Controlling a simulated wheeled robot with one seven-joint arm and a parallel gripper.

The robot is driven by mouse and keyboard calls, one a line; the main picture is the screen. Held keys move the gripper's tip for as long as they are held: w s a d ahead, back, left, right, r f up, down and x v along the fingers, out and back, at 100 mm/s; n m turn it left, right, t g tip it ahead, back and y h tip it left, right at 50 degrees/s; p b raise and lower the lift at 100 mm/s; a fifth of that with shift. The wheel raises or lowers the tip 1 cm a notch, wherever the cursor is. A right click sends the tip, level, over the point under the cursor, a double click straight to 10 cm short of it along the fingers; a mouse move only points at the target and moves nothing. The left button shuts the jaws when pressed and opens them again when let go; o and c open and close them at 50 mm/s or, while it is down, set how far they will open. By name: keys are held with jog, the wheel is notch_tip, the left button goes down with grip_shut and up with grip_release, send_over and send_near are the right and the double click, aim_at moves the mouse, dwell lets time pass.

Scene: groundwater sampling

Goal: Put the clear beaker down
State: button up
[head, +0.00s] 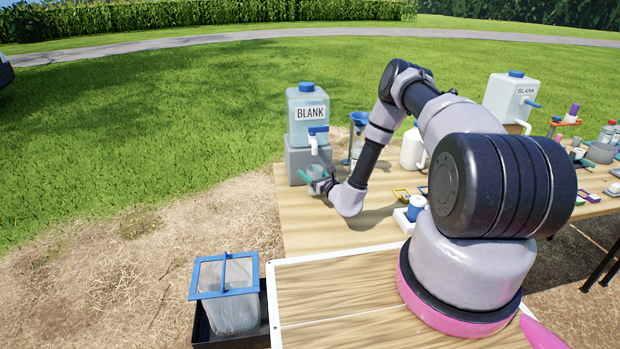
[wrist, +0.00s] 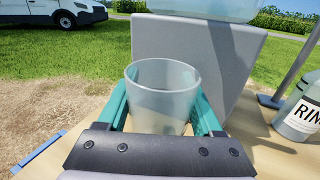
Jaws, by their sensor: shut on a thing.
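The clear beaker (wrist: 162,92) is upright between the teal fingers of my gripper (wrist: 163,112) in the wrist view. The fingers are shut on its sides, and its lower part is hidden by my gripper. In the head view the beaker (head: 315,187) is small, held by my gripper (head: 314,180) near the left end of the wooden table (head: 300,222). It is just in front of the grey block under the left BLANK container. I cannot tell whether its base touches the table.
The left BLANK container (head: 308,112) with its white spout stands on a grey block (head: 298,160) right behind the beaker. A RINSE bottle (wrist: 298,112) and a blue funnel stand (head: 359,122) are to the right. The table's front left is clear.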

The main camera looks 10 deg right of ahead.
jog(key=shift+f, duration=0.85)
jog(key=shift+w+f, duration=0.2)
jog(key=shift+f, duration=0.05)
jog(key=o, duration=1.1)
jog(key=shift+f, duration=0.1)
jog(key=shift+c, duration=0.2)
jog(key=v, duration=1.2)
jog(key=shift+d, duration=0.1)
